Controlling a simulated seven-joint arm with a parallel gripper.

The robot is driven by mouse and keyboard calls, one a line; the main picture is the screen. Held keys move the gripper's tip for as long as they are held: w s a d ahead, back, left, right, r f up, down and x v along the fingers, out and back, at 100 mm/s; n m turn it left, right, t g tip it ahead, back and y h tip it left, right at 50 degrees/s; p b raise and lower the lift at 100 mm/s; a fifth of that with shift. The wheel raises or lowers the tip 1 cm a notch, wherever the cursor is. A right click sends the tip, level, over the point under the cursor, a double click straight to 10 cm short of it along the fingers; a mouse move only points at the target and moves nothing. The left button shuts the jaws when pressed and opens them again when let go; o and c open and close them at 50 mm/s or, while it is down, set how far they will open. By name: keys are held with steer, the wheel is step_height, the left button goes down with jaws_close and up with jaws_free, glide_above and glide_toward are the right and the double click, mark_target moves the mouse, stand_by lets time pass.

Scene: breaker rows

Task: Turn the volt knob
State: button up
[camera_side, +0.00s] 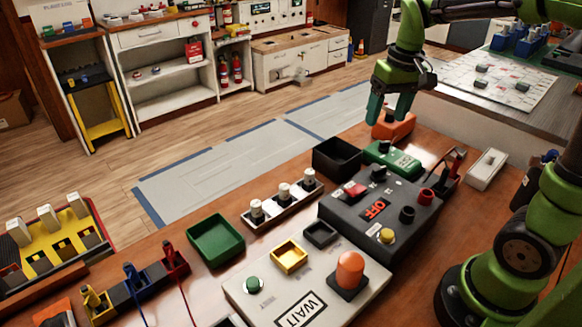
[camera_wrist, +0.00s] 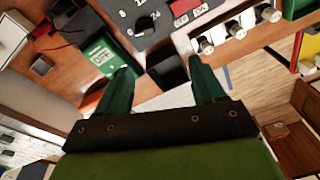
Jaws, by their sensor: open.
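A small black knob (camera_side: 378,173) stands near the back edge of a dark grey panel (camera_side: 340,208). In the wrist view it appears as a dark dial (camera_wrist: 140,22) at the top, with the marks 0, 12 and 24 around it; I take it as the volt knob. My gripper (camera_side: 389,108) is open and empty, pointing down. It hangs in the air above and behind the panel, over the area of the green box (camera_side: 392,158), apart from the knob. In the wrist view the open fingers (camera_wrist: 159,66) are below the dial in the picture.
An open black bin (camera_side: 336,158) and an orange block (camera_side: 394,128) stand close by. The panel also carries red, black and yellow controls. White-capped posts (camera_side: 284,195) stand left of it.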

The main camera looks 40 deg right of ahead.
mark_target(380, 168)
steer(key=shift+n+g, duration=0.5)
steer(key=shift+g, duration=0.2)
steer(key=f, duration=0.5)
steer(key=d+f, duration=0.1)
steer(key=f, duration=0.4)
steer(key=d+f, duration=0.1)
steer(key=f, duration=0.4)
steer(key=shift+w+f, duration=0.1)
steer(key=shift+w, duration=0.05)
steer(key=c, duration=1.1)
